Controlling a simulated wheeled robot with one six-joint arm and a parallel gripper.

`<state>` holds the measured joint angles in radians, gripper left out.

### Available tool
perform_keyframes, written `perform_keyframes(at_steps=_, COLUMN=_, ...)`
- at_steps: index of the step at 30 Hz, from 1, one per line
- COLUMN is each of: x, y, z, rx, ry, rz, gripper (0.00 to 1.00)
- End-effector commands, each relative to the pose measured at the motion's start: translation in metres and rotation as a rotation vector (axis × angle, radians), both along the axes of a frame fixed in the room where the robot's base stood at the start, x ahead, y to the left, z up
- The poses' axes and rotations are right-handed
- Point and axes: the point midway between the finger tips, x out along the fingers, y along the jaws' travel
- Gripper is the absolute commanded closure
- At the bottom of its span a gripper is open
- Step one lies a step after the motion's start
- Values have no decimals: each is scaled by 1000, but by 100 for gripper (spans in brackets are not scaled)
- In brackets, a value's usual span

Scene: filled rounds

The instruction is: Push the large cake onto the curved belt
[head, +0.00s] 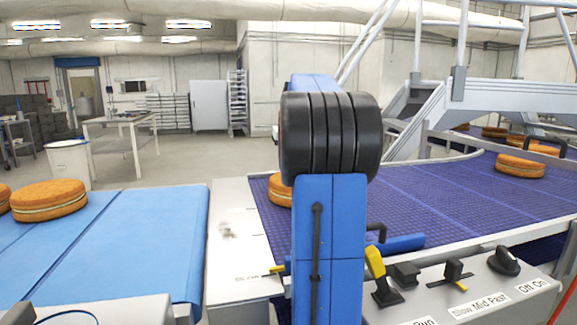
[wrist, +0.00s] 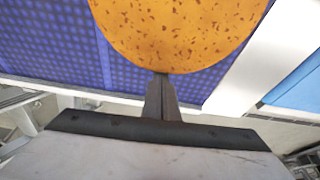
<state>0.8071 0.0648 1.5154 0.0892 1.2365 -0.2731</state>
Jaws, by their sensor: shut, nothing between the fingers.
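A round orange-brown filled cake (wrist: 180,30) fills the top of the wrist view, lying over the purple curved belt (wrist: 45,45). In the head view, only the left part of this cake (head: 279,190) shows beside my arm, near the left edge of the curved belt (head: 400,205). My gripper (wrist: 162,80) is shut and empty, its tips at the near edge of the cake. They look in contact or nearly so; I cannot tell which. In the head view my arm hides the gripper and the rest of the cake.
A blue straight belt (head: 120,235) at left carries another cake (head: 48,200) and part of one more. A pale metal strip (head: 235,240) lies between the belts. Several cakes, including one (head: 520,166), ride farther along the curved belt. A control panel (head: 470,290) stands at front right.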

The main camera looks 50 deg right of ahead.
Motion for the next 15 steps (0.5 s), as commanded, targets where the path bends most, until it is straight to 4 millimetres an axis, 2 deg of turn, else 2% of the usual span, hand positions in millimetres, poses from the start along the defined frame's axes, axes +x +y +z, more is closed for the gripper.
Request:
perform_keyframes(at_steps=5, x=-1, y=0, z=0, rx=0, ry=0, rz=0, gripper=100)
perform_keyframes(at_steps=15, x=-18, y=11, z=0, rx=1, ry=1, rz=0, gripper=100)
